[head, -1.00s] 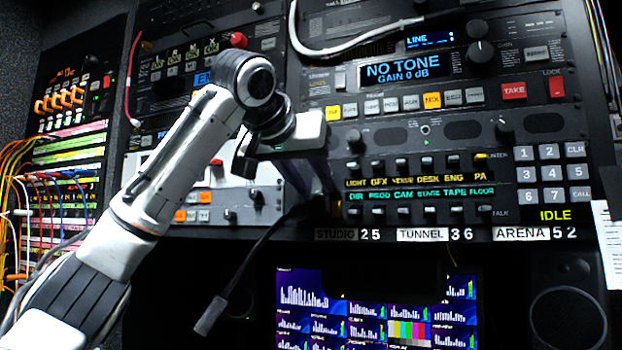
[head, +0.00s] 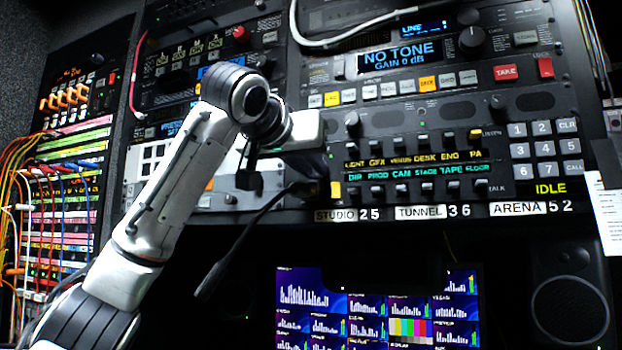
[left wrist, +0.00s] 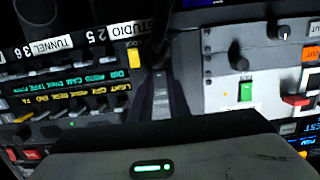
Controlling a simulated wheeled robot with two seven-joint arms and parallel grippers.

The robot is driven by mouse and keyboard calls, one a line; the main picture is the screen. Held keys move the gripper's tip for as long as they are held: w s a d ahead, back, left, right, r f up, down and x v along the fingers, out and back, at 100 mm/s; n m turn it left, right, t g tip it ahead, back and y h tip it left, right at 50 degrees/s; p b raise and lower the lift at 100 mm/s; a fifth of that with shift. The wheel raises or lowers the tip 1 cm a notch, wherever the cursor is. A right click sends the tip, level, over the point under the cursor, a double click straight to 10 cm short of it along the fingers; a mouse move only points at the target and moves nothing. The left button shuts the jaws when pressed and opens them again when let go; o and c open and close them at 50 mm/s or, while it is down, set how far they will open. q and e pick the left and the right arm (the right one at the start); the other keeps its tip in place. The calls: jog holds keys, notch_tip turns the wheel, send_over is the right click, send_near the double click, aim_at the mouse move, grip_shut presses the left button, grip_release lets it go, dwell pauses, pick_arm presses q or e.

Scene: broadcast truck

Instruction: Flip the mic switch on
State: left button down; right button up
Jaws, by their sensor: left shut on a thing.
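My left gripper (head: 322,172) reaches the lower left corner of the intercom panel. In the left wrist view my left gripper (left wrist: 162,95) has its dark fingers closed about a small grey part. A black gooseneck microphone (head: 245,243) runs down and left from beside the fingertips. A yellow piece (head: 336,190) sits right beside the fingers; it also shows in the left wrist view (left wrist: 133,52). No mic label is readable, and the fingers hide part of this corner, so I cannot tell which part is the mic switch. My right gripper is out of view.
The intercom panel's lever rows (head: 425,188) lie right of the gripper. A white panel (left wrist: 220,70) with a green switch (left wrist: 246,92) and a red lever (left wrist: 296,100) lies beside it. A monitor (head: 365,305) is below. Patch cables (head: 50,175) hang at the left.

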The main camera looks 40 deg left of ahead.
pick_arm(q)
jog(key=c, duration=1.7)
grip_release()
jog(key=b+v, duration=0.2)
jog(key=v, duration=0.8)
jog(key=shift+s+d, duration=0.1)
jog(key=shift+s, duration=0.1)
